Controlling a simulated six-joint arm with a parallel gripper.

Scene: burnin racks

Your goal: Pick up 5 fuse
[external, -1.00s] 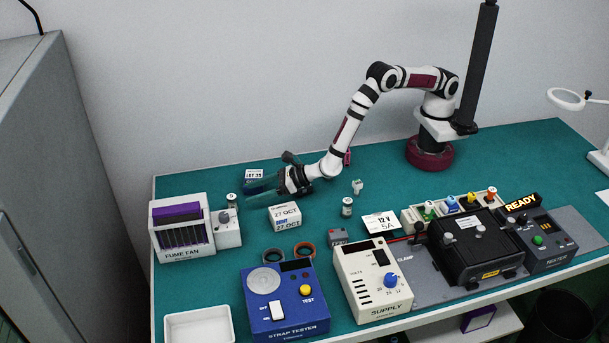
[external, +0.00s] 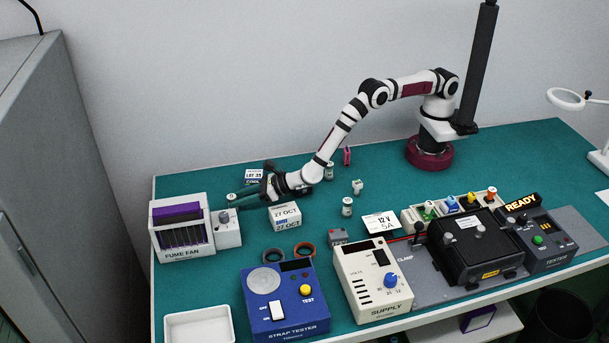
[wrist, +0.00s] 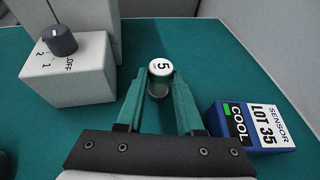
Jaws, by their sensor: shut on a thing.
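The 5 fuse (wrist: 160,70) is a small cylinder with a white top marked "5" and a clear or metallic body, standing upright in the wrist view. In the external view the fuse (external: 231,197) is small, right of the fume fan, partly hidden by my fingertips. My gripper (wrist: 159,92) has its green fingers on either side of the fuse and is shut on it, low over the table. In the external view my gripper (external: 240,201) reaches in from the right.
The fan's white control box (external: 227,228) with a grey knob stands close left. A blue "LOT 35" sensor box (wrist: 251,126) lies close right. A white "27 OCT" box (external: 285,216) is nearer the front. Another small cylinder (external: 347,207) stands further right.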

